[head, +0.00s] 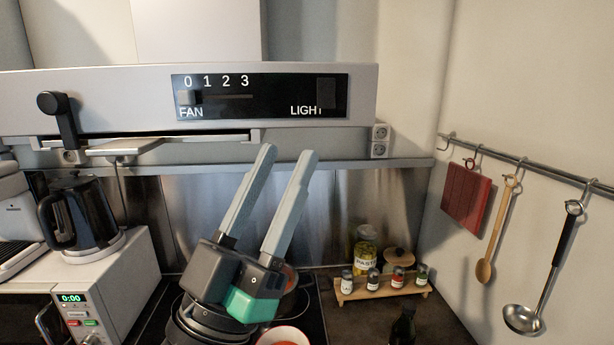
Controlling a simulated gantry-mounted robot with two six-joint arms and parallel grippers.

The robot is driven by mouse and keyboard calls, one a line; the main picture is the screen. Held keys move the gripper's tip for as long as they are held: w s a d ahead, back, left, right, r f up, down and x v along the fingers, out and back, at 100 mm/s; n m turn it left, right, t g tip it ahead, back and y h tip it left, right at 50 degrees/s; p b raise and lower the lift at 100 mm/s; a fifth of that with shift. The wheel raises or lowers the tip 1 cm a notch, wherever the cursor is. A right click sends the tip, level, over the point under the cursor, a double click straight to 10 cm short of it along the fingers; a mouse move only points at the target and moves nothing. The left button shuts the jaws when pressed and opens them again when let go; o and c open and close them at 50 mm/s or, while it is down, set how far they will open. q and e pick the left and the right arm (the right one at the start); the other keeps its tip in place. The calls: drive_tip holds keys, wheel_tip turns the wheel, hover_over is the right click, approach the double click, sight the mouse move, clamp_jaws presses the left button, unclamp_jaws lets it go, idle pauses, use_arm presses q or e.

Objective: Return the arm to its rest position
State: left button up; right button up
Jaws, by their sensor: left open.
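My left gripper (268,203) stands in the lower middle of the head view with its two long grey fingers pointing up. The fingers are apart with nothing between them. The gripper is below the range hood (60,112), in front of the metal backsplash and over the cooktop. The hood's front panel (260,97) carries a fan slider marked 0 to 3 and a light switch. The gripper does not appear to touch the hood. My right gripper is not in view.
A black kettle (78,215) stands on a white microwave (132,277) at left. A spice rack (382,290) and a pasta jar (365,250) stand at right. Utensils, including a ladle (524,319), hang from the right wall rail. A bowl (283,337) is close by the gripper.

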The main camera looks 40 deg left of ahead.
use_arm(q)
drive_tip(key=d+m+h, duration=0.1)
drive_tip(key=h, duration=0.1)
drive_tip(key=s+d+r+m+h, duration=0.1)
drive_tip(key=d+h, duration=0.1)
drive_tip(key=d+r+h, duration=0.1)
drive_tip(key=d+h, duration=0.1)
drive_tip(key=shift+s+r+m, duration=0.1)
drive_tip(key=shift+s+m, duration=0.3)
